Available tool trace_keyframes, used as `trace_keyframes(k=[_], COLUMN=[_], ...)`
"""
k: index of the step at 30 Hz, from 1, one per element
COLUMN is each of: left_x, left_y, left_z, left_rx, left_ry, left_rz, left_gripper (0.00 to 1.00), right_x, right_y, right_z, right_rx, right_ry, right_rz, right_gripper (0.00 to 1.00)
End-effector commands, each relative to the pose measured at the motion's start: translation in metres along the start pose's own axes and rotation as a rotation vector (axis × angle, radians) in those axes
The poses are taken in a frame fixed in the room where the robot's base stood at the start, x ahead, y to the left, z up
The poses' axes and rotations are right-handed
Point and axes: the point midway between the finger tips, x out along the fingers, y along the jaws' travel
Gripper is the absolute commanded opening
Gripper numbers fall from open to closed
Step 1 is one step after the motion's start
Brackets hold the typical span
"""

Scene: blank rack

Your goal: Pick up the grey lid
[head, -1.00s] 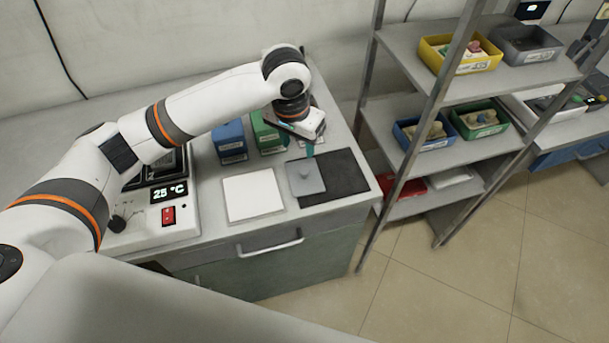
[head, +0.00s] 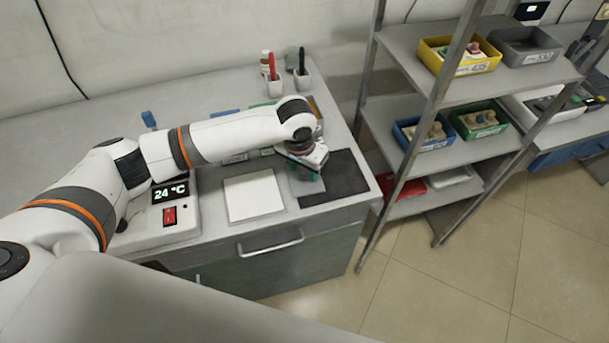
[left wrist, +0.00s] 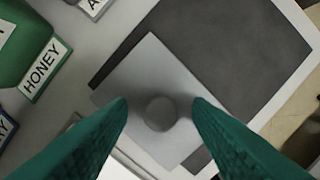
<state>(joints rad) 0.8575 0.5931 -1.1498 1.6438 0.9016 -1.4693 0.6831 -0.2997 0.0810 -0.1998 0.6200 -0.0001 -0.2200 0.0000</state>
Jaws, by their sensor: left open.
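The grey lid (left wrist: 158,72) is a flat square plate with a round knob (left wrist: 160,113), lying partly on a dark mat. In the left wrist view the two teal fingers of my left gripper (left wrist: 160,108) are apart, one on each side of the knob, with gaps between. In the head view my left gripper (head: 309,174) is low over the lid (head: 303,189) and hides most of it. Whether the fingers reach down to the knob's height is hard to tell. My right gripper is not in view.
The dark mat (head: 345,172) lies at the counter's right end, with a white square plate (head: 253,196) to its left. A green box labelled HONEY (left wrist: 30,45) stands near the lid. A device reading 24 °C (head: 180,215) is at left. A metal shelf (head: 385,112) stands right.

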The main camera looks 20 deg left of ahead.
Motion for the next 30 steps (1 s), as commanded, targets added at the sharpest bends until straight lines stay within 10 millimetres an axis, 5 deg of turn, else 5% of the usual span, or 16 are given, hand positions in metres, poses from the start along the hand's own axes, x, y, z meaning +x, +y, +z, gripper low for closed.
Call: trace_keyframes(k=[2,11,22,30], left_x=[0.000,-0.001,-0.006,-0.054], left_y=[0.000,0.000,0.000,0.000], left_z=[0.000,0.000,0.001,0.009], left_rx=[0.000,0.000,0.000,0.000], left_ry=[0.000,0.000,-0.002,-0.005], left_rz=[0.000,0.000,0.000,-0.001], left_gripper=[0.46,0.00,0.00,0.00], right_x=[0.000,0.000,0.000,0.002], right_y=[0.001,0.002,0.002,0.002], right_z=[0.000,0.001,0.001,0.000], right_rx=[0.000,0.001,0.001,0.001], right_ry=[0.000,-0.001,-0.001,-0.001], right_rz=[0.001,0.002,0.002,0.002], right_gripper=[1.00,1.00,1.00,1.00])
